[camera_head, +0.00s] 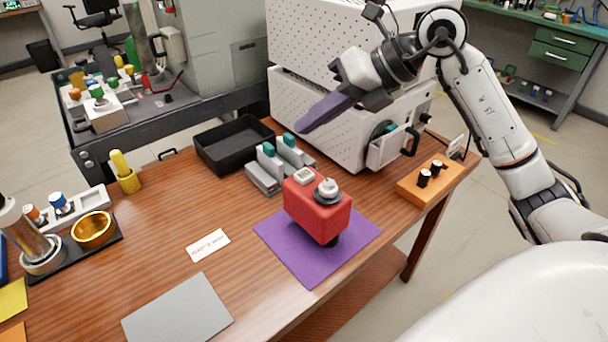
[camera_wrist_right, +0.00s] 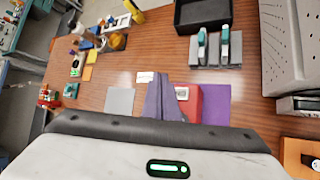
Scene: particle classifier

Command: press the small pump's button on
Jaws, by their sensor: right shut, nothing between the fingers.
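The small pump looks to be the red box (camera_head: 318,208) standing on a purple mat (camera_head: 275,238) near the table's right front edge. On its top are a pale rectangular piece (camera_head: 304,175) and a round grey-white knob (camera_head: 327,190); I cannot tell which is the button. My right gripper (camera_head: 303,127) is shut and empty, high above and behind the pump, touching nothing. In the right wrist view the closed fingers (camera_wrist_right: 164,98) cover part of the red pump (camera_wrist_right: 194,102), with the purple mat (camera_wrist_right: 217,108) beside it. My left gripper is not in view.
A white perforated machine (camera_head: 320,125) stands behind the pump. Grey holders with teal tops (camera_head: 265,178) and a black bin (camera_head: 235,145) are at the back. An orange block with black knobs (camera_head: 432,180) sits to the right.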

